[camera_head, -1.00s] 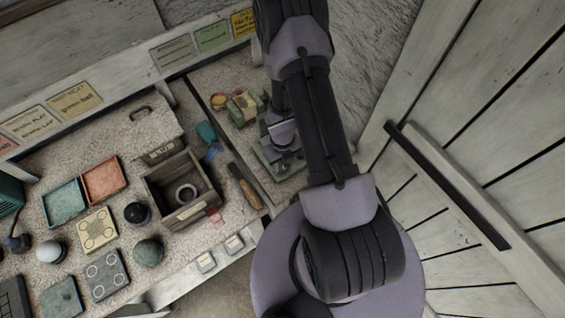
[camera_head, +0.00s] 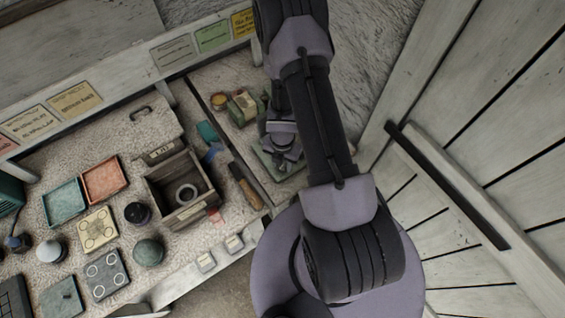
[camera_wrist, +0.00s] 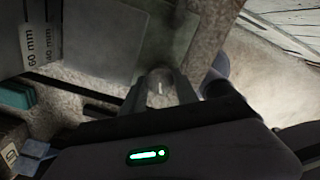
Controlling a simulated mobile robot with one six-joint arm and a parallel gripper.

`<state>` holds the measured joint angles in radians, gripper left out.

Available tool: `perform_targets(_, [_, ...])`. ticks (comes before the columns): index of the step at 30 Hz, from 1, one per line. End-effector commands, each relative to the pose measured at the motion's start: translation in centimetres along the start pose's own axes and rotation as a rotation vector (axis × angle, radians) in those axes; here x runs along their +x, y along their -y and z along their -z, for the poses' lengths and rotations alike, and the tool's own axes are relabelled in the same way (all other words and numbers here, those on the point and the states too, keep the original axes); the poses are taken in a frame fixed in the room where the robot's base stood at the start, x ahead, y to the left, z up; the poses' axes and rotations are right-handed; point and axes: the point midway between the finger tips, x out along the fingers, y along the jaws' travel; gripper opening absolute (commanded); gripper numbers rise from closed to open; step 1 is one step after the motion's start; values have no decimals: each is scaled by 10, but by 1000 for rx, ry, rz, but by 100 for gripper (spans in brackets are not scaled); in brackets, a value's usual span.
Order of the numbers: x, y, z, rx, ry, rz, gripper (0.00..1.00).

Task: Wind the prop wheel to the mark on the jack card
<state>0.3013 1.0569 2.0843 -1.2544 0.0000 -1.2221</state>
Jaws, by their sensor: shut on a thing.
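My gripper (camera_wrist: 160,92) is shut on a small round grey piece (camera_wrist: 160,80) with a pale mark on it, seemingly the prop wheel. The fingers hide its sides. In the head view my gripper (camera_head: 284,158) is over a green plate (camera_head: 262,157) on the bench at the right, and the wheel cannot be made out there. A pale card reading "60 mm" (camera_wrist: 40,42) stands at the upper left of the wrist view; it may be the jack card. The wheel's setting against a mark cannot be read.
A wooden box (camera_head: 190,212) with a ring inside stands left of my gripper. A wood-handled tool (camera_head: 245,186) and a green block (camera_head: 243,106) lie nearby. Trays (camera_head: 104,178) and several balls are farther left. A planked wall (camera_head: 480,130) bounds the right.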

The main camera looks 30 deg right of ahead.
Motion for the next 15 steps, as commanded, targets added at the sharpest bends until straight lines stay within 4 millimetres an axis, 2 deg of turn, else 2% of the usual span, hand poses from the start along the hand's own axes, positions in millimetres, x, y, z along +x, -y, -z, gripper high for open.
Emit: perform_targets(15, [1, 0, 1, 488, -1, 2, 0])
